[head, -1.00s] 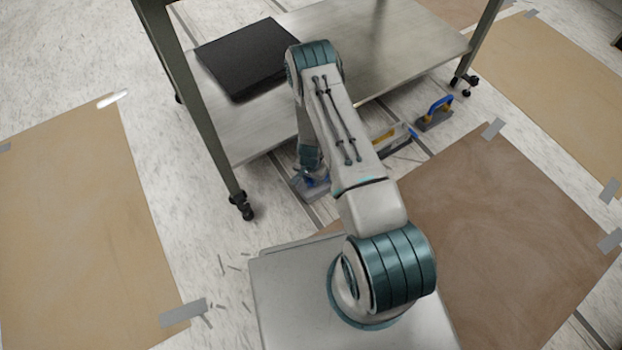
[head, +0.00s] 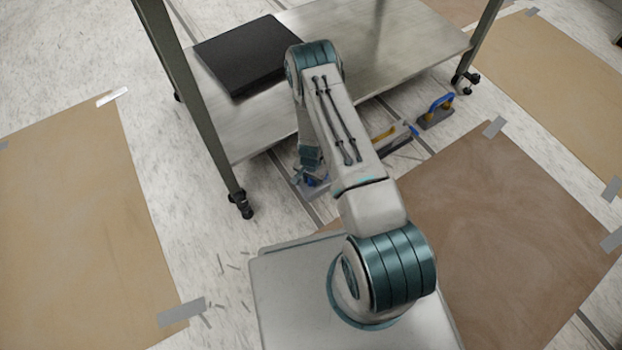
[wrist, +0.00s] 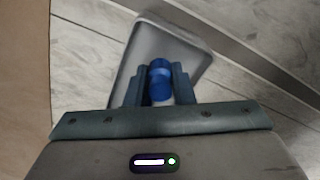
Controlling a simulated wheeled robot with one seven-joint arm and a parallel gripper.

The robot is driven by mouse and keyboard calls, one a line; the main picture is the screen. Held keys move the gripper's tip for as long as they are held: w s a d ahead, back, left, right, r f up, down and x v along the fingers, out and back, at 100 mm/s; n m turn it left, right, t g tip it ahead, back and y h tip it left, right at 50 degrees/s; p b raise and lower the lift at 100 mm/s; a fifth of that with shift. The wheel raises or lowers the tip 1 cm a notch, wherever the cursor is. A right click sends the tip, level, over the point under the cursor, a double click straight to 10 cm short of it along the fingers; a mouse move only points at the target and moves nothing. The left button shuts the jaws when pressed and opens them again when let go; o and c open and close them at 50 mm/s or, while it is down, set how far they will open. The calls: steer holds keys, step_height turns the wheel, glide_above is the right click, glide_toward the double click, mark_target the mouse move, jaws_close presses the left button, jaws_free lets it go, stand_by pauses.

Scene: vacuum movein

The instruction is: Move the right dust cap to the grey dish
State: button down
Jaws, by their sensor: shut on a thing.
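My gripper (wrist: 159,78) is shut on a blue, rounded dust cap (wrist: 160,85), which stands between its two fingers in the wrist view. Below and behind the cap lies a grey dish-like piece (wrist: 170,42) with rounded corners. I cannot tell whether the cap touches it. In the head view my gripper (head: 309,172) is low by the near edge of the metal shelf, mostly hidden by my arm. Bits of blue and a grey piece (head: 321,190) show right under it. I cannot make out a second dust cap.
A metal cart's low shelf (head: 375,60) carries a black flat box (head: 250,57). Its leg (head: 232,185) stands left of my gripper. A blue-handled grey tool (head: 436,112) and a grey-and-yellow piece (head: 393,136) lie on the floor to the right. Brown sheets (head: 75,220) cover floor at both sides.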

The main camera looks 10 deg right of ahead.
stand_by(0.3)
steer(key=c, duration=0.7)
jaws_free()
step_height(320, 180, up, 16)
steer(key=p, duration=1)
steer(key=shift+p, duration=0.3)
